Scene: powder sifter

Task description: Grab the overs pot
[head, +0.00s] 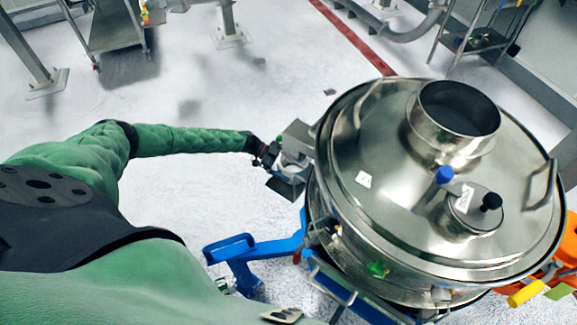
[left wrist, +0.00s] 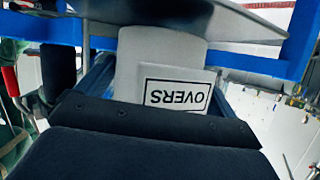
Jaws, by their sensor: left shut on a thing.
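The overs pot (left wrist: 158,58) is a pale grey round pot with a white "OVERS" label that reads upside down in the left wrist view. My left gripper (head: 284,170) is shut on the pot, at the left side of the steel sifter (head: 375,190) in the head view. Dark gripper parts cover the pot's lower part in the left wrist view. A grey metal plate (left wrist: 180,12) lies just over the pot there; I cannot tell if they touch. In the head view the pot is small and mostly hidden by the gripper. My right gripper is not in view.
A blue frame (head: 262,247) stands below and left of the sifter, close to my left arm. Orange and yellow parts (head: 526,293) stick out at lower right. A steel cart (head: 112,28) stands at upper left. The pale floor (head: 200,200) around my left arm is clear.

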